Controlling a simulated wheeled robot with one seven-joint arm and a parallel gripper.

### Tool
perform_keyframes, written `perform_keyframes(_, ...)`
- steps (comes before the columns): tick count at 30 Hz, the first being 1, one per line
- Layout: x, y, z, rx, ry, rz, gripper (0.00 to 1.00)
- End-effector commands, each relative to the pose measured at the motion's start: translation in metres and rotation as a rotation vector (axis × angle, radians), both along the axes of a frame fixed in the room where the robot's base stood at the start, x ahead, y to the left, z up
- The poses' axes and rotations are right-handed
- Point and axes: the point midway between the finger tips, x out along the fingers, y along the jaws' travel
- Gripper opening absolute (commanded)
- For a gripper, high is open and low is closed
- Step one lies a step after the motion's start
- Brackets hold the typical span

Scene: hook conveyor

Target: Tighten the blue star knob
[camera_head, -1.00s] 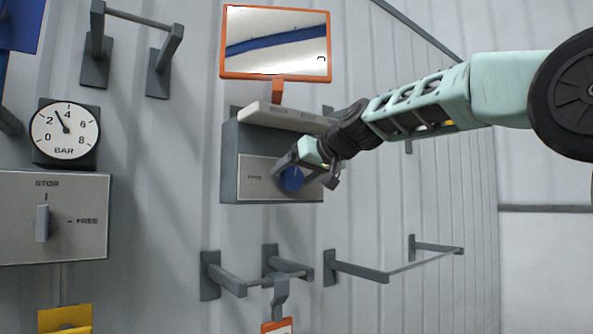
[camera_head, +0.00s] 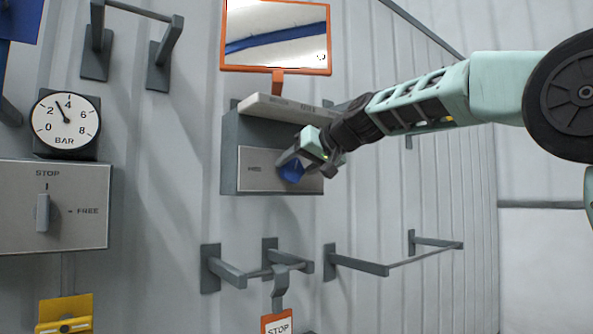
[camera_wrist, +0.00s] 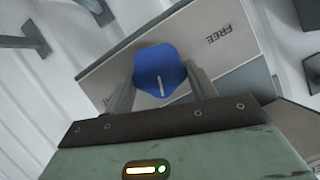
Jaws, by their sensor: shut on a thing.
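The blue star knob (camera_head: 292,171) sits on the light front plate (camera_head: 258,170) of a grey box on the wall. My gripper (camera_head: 305,165) is at the box, with its fingers around the knob. In the wrist view the knob (camera_wrist: 160,78) shows its face with a white mark, between the two fingers of my gripper (camera_wrist: 162,92). The gripper is shut on the knob. The plate bears a "FREE" label (camera_wrist: 231,34) in the wrist view. The knob's sides are partly hidden by the fingers.
A pale ledge (camera_head: 280,110) tops the box, and an orange-framed mirror (camera_head: 277,45) is above it. A pressure gauge (camera_head: 66,120) and a STOP/FREE switch box (camera_head: 85,215) are at left. Grey rails (camera_head: 360,263) jut out below.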

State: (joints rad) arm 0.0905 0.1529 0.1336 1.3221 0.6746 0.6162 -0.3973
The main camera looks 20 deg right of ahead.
Motion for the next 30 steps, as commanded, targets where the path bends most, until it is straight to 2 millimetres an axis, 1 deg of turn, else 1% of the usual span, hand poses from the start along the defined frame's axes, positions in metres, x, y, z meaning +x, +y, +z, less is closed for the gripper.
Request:
perform_keyframes(2, 0.0008, -0.0024, -0.0044, 0.054, 0.016, -0.002, 0.33)
perform_keyframes(30, 0.0025, -0.009, -0.0133, 0.898, 0.289, -0.002, 0.33)
